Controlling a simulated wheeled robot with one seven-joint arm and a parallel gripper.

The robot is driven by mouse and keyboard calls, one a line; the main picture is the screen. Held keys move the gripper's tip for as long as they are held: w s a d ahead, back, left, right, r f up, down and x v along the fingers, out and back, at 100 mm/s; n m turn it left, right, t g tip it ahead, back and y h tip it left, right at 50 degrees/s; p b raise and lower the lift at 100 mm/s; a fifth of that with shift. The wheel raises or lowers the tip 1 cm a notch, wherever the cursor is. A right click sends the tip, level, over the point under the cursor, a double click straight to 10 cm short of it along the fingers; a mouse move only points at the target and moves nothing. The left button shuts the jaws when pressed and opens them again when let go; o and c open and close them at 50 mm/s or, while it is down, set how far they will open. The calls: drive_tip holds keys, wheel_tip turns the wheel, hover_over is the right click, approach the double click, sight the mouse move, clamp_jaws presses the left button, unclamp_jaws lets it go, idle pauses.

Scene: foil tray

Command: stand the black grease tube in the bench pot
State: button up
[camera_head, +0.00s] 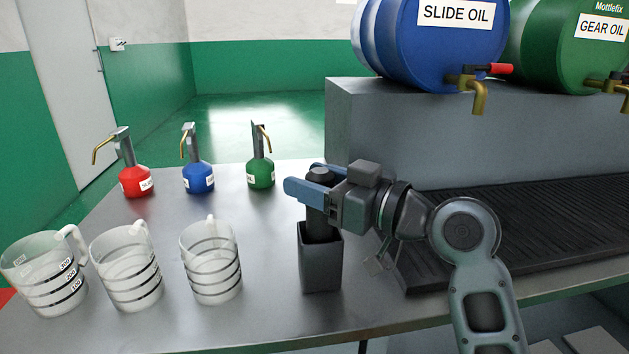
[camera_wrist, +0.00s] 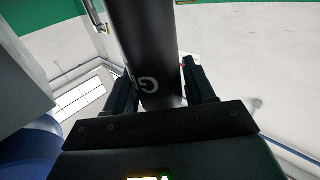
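The black grease tube (camera_head: 318,226) is upright, its lower end inside the mouth of the dark grey square bench pot (camera_head: 321,268). I cannot see whether it touches the bottom. My gripper (camera_head: 316,184) is around the upper part of the tube, fingers horizontal, coming from the right. In the wrist view the tube (camera_wrist: 152,50) with white lettering fills the space between the two dark fingers (camera_wrist: 158,88), which appear to press on it. The pot stands upright on the bench and is not visible in the wrist view.
Three clear measuring jugs (camera_head: 212,268) stand left of the pot. Red (camera_head: 136,182), blue (camera_head: 198,179) and green (camera_head: 261,174) oil cans stand behind. A black ribbed mat (camera_head: 540,225) lies right, below blue (camera_head: 430,50) and green (camera_head: 570,55) drums on a grey block.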

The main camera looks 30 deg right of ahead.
drive_tip(key=o, duration=0.4)
drive_tip(key=shift+c, duration=0.2)
drive_tip(key=shift+f, duration=0.1)
drive_tip(key=v, duration=0.7)
drive_tip(key=shift+s+d, duration=0.15)
drive_tip(key=shift+s, duration=0.25)
drive_tip(key=s+a+f+m+h+p, duration=0.1)
drive_tip(key=s+f+m+h+p, duration=0.6)
drive_tip(key=s+f, duration=0.65)
drive_tip(key=s+a+r+p, duration=0.1)
drive_tip(key=s+r, duration=0.1)
drive_tip(key=s, duration=0.8)
drive_tip(key=s+a+r+n+g+h+p, duration=0.1)
drive_tip(key=s+r+p, duration=0.1)
drive_tip(key=s, duration=0.9)
drive_tip(key=shift+r+n, duration=0.3)
drive_tip(key=shift+r, duration=0.25)
